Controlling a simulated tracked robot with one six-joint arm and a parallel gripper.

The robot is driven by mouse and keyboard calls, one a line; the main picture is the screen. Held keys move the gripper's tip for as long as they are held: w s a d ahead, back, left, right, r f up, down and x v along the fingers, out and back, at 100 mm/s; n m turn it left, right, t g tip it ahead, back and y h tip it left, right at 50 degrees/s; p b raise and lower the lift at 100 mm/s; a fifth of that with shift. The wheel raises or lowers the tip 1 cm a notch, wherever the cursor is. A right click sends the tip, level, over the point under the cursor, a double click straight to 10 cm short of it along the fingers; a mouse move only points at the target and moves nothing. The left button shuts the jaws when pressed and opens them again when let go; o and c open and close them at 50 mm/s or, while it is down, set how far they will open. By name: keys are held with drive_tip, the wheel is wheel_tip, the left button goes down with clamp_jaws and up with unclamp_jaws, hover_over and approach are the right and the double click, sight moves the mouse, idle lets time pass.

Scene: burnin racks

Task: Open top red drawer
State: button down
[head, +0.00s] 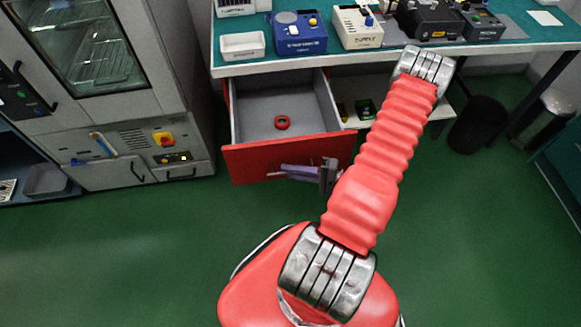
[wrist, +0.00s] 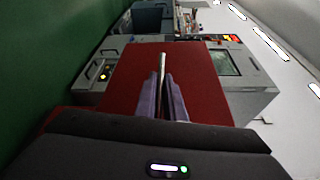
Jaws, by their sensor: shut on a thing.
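The top red drawer (head: 245,163) stands pulled out from under the workbench in the head view, its grey inside showing. A small red ring (head: 282,122) lies on its floor. My gripper (head: 287,171) is at the drawer's front, with its purple fingers shut on the drawer's handle. In the wrist view the red drawer front (wrist: 205,85) fills the middle, and my gripper (wrist: 162,85) is closed around the light metal handle bar (wrist: 162,62). My arm hides the right part of the bench's underside.
A grey oven cabinet (head: 160,60) stands left of the drawer. A black bin (head: 478,125) stands at right. Green floor in front is clear.

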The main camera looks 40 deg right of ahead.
drive_tip(key=s+a, duration=0.1)
drive_tip(key=s, duration=0.1)
drive_tip(key=shift+s+a+f, duration=0.15)
drive_tip(key=shift+s+a, duration=0.15)
drive_tip(key=shift+a, duration=0.05)
drive_tip(key=c, duration=1.8)
unclamp_jaws()
drive_tip(key=shift+c, duration=0.2)
drive_tip(key=v, duration=1.3)
drive_tip(key=shift+s+d, duration=0.2)
drive_tip(key=shift+s, duration=0.15)
